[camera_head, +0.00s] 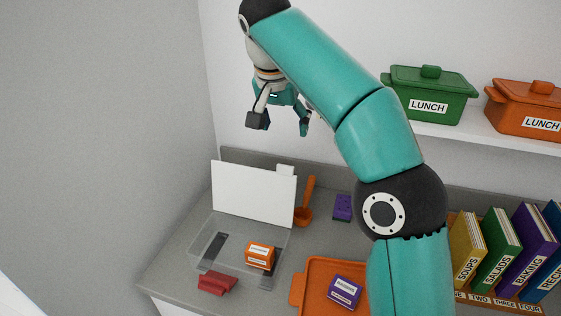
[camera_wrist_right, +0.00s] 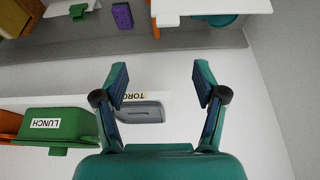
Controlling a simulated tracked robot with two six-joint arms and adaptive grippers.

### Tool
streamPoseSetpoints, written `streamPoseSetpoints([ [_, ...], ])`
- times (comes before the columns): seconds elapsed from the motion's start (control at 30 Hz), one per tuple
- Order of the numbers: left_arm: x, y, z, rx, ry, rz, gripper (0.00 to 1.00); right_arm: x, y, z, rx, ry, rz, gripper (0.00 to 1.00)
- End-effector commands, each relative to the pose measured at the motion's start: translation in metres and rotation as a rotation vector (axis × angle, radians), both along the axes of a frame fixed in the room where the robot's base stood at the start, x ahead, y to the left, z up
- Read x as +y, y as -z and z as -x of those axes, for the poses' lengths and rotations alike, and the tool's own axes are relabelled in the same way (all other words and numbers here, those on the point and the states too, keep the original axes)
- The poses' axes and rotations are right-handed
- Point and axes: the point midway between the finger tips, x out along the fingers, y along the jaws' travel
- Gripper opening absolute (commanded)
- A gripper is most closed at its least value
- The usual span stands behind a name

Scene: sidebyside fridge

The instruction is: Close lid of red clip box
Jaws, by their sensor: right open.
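The clip box is a clear, see-through box (camera_head: 215,238) on the left part of the counter in the head view. Its white lid (camera_head: 253,190) stands up, tilted open, at the box's back edge. A red clip (camera_head: 216,284) shows at the front side of the box. A small orange carton (camera_head: 260,255) is seen inside the box. My right gripper (camera_head: 281,124) is open and empty, in the air above and behind the lid, apart from it. Its two spread fingers also show in the right wrist view (camera_wrist_right: 160,82). My left gripper is not in view.
An orange spoon (camera_head: 305,203) and purple block (camera_head: 343,207) are right of the lid. An orange tray (camera_head: 316,272) holds a purple carton (camera_head: 344,291). Books (camera_head: 503,250) stand at right. A shelf holds green (camera_head: 428,97) and orange (camera_head: 525,106) lunch pots. A grey wall is left.

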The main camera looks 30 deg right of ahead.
Motion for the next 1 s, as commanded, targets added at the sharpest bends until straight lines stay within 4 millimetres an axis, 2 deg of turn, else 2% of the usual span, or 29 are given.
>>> streamPoseSetpoints([
  [0.17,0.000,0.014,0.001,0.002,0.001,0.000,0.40,0.005,0.032,-0.016,0.007,-0.028,0.001,0.71],
  [0.4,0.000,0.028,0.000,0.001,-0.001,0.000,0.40,-0.007,0.079,-0.031,0.006,-0.035,0.000,0.71],
  [0.6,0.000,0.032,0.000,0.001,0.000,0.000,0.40,-0.017,0.115,-0.042,0.007,-0.038,0.000,0.71],
  [0.8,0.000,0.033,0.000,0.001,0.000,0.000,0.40,-0.025,0.139,-0.049,0.004,-0.039,0.000,0.71],
  [1.0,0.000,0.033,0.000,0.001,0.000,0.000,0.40,-0.028,0.148,-0.052,0.003,-0.039,0.000,0.71],
])
